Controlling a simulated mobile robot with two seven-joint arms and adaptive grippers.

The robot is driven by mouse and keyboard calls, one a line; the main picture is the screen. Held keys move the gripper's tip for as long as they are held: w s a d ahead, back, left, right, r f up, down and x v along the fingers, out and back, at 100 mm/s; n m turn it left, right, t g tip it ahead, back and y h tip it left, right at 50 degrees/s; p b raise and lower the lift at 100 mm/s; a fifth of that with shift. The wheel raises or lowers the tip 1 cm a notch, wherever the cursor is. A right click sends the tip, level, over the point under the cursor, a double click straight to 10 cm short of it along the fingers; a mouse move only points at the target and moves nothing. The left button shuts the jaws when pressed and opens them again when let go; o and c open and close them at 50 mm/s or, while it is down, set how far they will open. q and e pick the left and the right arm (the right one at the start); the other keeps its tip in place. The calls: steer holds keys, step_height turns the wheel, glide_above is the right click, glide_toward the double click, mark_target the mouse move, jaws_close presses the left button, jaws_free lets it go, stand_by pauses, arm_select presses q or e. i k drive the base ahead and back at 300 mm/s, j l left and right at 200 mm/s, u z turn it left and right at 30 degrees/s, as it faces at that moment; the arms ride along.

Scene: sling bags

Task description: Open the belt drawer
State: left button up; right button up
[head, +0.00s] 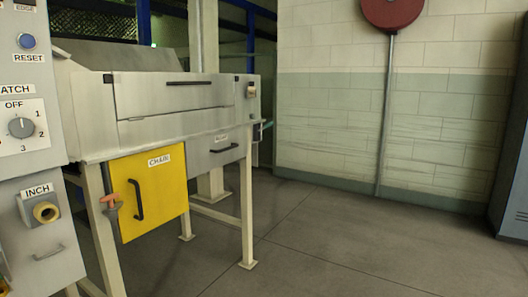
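A grey metal bench unit stands left of centre in the head view. Under its top, a grey drawer front (205,157) with a black bar handle (224,148) carries a small white label (221,138), too small to read surely. It looks shut. Left of it is a yellow door (165,208) labelled like "CHAIN", with a black vertical handle (138,200), also shut. A long upper panel (160,95) has a black handle on it. No label that I can read says belt. Neither gripper is in view.
A grey control panel (40,150) with a rotary switch and buttons stands close at the left. An orange-topped knob (110,200) sits by the bench's front leg. A tiled wall, a pole and a grey cabinet (512,170) are right. The floor (330,240) is clear.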

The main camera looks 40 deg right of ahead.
mark_target(203, 154)
steer(key=z, duration=1.15)
steer(key=i+z, duration=0.1)
steer(key=i, duration=0.2)
